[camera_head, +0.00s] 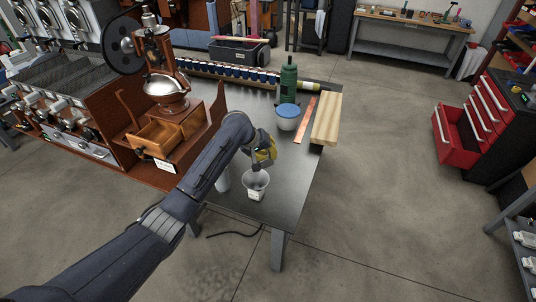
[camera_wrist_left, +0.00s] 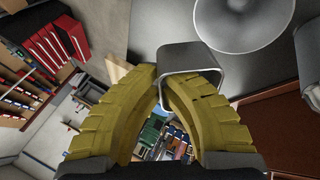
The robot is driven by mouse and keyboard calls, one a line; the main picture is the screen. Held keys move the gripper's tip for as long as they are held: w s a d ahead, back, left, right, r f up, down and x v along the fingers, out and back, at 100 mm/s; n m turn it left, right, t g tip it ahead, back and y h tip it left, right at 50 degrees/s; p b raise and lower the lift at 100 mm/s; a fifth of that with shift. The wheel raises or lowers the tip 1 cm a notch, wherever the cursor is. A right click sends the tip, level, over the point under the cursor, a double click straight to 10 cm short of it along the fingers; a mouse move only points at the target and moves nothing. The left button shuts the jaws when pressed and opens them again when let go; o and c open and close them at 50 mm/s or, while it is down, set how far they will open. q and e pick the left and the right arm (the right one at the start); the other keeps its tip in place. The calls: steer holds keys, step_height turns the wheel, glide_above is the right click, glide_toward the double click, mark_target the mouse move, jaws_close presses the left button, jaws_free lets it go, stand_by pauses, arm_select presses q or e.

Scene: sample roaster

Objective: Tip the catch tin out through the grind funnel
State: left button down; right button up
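A pale tapered metal cup with a white label, seemingly the catch tin (camera_head: 256,188), is upright at the table's near end. The left wrist view shows its round open mouth (camera_wrist_left: 243,22) and a squared handle loop (camera_wrist_left: 188,50) beside it. My left gripper (camera_head: 262,160) is just behind the tin. In the left wrist view its yellow fingertips (camera_wrist_left: 160,82) close on one leg of the loop. I cannot tell whether the tin touches the table. A grey cylinder (camera_head: 223,181) stands left of it, partly behind my arm. I cannot clearly make out a grind funnel. My right gripper is out of view.
On the dark table (camera_head: 290,180) are a blue-lidded tub (camera_head: 288,117), a green flask (camera_head: 289,80), a copper strip (camera_head: 306,120) and a wooden block (camera_head: 327,118). A coffee grinder (camera_head: 168,84) with a wooden drawer is at left. The table's right edge is close.

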arm_select(q)
step_height(320, 180, down, 2)
steer(key=g+y, duration=0.1)
steer(key=y, duration=0.1)
steer(key=g+y, duration=0.1)
steer(key=y, duration=0.1)
steer(key=shift+a+f+g+y, duration=0.1)
steer(key=shift+f+g+y, duration=0.05)
steer(key=shift+g+y, duration=0.25)
stand_by(0.6)
